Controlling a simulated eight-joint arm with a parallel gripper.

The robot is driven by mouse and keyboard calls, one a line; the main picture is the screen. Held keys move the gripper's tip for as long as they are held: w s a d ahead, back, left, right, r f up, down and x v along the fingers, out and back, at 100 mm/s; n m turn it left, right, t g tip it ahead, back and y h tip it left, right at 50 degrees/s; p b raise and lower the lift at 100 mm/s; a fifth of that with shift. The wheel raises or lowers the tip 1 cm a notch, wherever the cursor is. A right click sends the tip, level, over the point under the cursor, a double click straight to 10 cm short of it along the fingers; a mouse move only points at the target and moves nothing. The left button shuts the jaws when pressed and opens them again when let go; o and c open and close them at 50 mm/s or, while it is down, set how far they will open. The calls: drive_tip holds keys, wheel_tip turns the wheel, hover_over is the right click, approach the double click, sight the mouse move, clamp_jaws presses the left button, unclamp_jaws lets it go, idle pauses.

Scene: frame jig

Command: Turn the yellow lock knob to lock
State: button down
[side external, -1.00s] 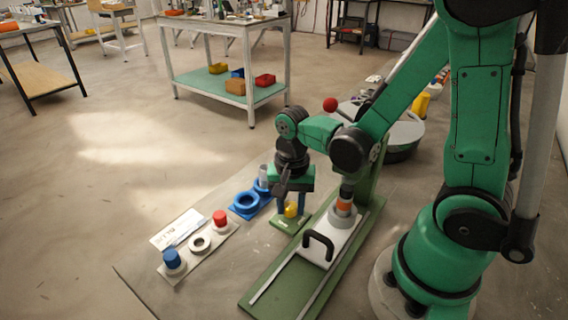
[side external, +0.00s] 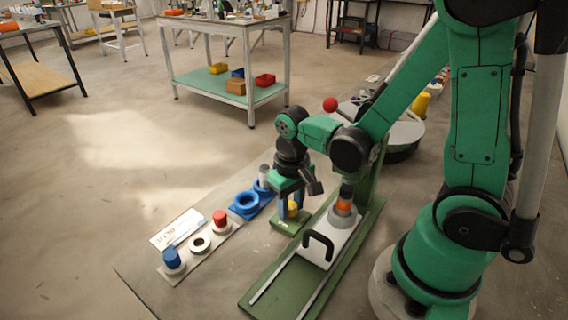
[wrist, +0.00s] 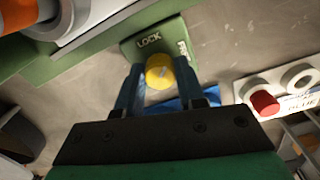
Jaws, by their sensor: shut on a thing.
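The yellow lock knob (wrist: 159,72) stands on a green plate (wrist: 160,38) marked LOCK, with a second label at its right edge that I cannot read fully. My gripper (wrist: 158,88) is shut on the knob, with one blue finger on each side of it. In the side external view my gripper (side external: 291,212) points down over the plate (side external: 289,228), and the yellow knob (side external: 293,209) shows between the fingers. The underside of the knob is hidden.
A green rail fixture (side external: 262,290) with a white sliding block and black handle (side external: 318,244) lies close on the right. Blue rings (side external: 246,203), a red-capped piece (side external: 220,219) and a blue-capped piece (side external: 172,259) stand left.

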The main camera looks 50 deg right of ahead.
sight(291, 205)
drive_tip(key=n, duration=0.4)
idle(0.5)
drive_tip(key=c, duration=0.5)
unclamp_jaws()
drive_tip(key=shift+c, duration=0.2)
drive_tip(key=shift+r, duration=0.1)
drive_tip(key=shift+r, duration=2.7)
